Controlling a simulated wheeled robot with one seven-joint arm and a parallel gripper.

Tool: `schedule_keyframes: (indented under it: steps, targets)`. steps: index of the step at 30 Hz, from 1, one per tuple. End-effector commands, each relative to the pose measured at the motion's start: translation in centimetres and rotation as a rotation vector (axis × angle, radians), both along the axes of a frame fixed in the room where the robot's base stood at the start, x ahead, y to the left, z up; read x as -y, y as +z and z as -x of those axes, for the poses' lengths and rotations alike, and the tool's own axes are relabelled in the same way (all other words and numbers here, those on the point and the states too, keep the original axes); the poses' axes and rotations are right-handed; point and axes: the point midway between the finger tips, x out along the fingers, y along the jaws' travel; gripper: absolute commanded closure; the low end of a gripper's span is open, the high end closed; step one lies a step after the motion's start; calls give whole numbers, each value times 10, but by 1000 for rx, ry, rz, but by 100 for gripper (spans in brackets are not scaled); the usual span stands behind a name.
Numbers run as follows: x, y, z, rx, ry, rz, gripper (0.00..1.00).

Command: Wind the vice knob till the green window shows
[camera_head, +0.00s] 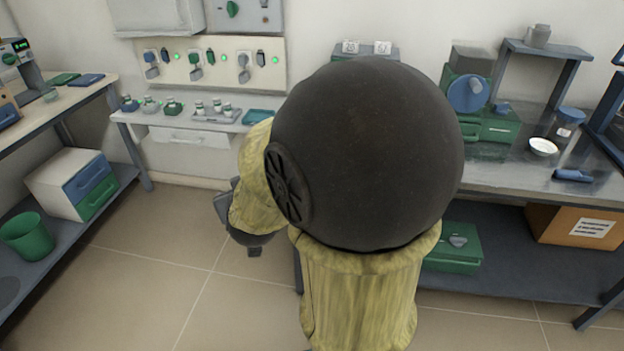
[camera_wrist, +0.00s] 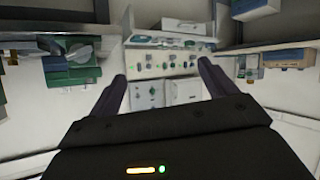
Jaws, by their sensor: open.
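A green bench device (camera_head: 490,127) with a large blue round knob (camera_head: 468,93) on its front stands on the right-hand bench; it looks like the vice. A smaller blue part sits beside the knob. I cannot make out a green window on it. A green device with a round knob, likely the same one, shows small at the left of the wrist view (camera_wrist: 70,70), which looks upside down. My gripper (camera_wrist: 162,72) is open and empty, its two fingers apart in free air. In the head view my arm hides most of it.
The right bench (camera_head: 510,176) also holds a white dish (camera_head: 543,146), a blue-lidded jar (camera_head: 567,122) and a small raised shelf (camera_head: 545,50). A wall shelf (camera_head: 190,120) carries small bottles and a tray. A green bin (camera_head: 27,236) stands at left. The floor between is clear.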

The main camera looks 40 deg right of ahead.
Motion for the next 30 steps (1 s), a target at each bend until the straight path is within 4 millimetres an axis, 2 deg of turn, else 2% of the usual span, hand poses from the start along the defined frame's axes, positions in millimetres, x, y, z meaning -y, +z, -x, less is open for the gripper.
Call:
schedule_keyframes:
  steps: [1,8,18,23,30]
  targets:
    - [7,-19,-1,29,-23,24,16]
    - [43,-41,2,149,-149,153,16]
    - [94,-74,28,267,-371,364,16]
    - [107,-76,38,286,-436,425,16]
    - [109,-72,40,289,-447,434,16]
